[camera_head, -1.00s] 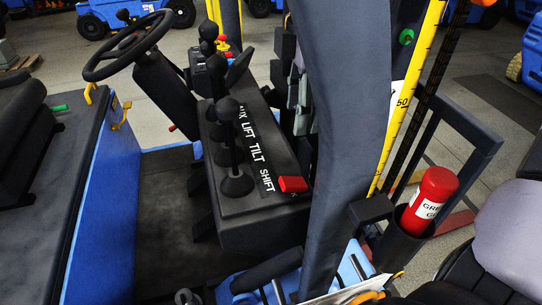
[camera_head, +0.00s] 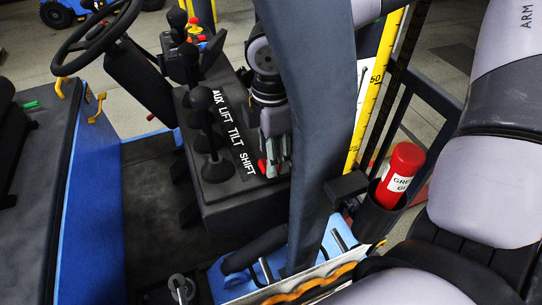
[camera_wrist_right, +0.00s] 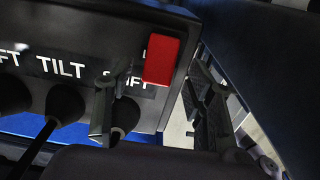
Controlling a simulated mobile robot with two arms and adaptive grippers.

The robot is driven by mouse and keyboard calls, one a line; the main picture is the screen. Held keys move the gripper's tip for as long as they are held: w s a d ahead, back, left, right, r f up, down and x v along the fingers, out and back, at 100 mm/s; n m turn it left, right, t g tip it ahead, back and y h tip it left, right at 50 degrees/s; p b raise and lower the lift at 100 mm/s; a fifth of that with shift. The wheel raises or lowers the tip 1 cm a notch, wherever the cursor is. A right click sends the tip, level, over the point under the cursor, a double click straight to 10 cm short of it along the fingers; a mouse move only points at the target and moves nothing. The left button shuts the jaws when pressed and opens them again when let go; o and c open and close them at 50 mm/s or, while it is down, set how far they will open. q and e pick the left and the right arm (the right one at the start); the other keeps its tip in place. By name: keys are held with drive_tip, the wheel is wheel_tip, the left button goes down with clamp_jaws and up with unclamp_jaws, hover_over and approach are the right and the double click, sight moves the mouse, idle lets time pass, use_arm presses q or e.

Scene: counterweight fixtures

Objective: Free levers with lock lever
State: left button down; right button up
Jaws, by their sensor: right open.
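The black lever console carries the white words AUX, LIFT, TILT and SHIFT, with black ball-topped levers (camera_head: 202,98) standing in a row beside them. The red lock lever (camera_head: 262,167) is at the console's near right corner, partly hidden by my right gripper (camera_head: 275,166). In the right wrist view the red lock lever (camera_wrist_right: 162,60) shows as a red block past the SHIFT label. My right gripper (camera_wrist_right: 158,112) is open there, with one finger over the SHIFT label and the other beyond the console edge. The red block appears between them in the picture; contact cannot be told. My left gripper is out of view.
A dark padded post (camera_head: 310,120) stands close right of my right gripper. A yellow scale (camera_head: 377,90) and a red labelled cylinder (camera_head: 402,172) in a black holder are further right. The steering wheel (camera_head: 95,35) is at upper left. The dark floor (camera_head: 150,220) left of the console is clear.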

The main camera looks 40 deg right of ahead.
drive_tip(key=shift+f, duration=1.15)
drive_tip(key=shift+c, duration=0.5)
drive_tip(key=c, duration=1.1)
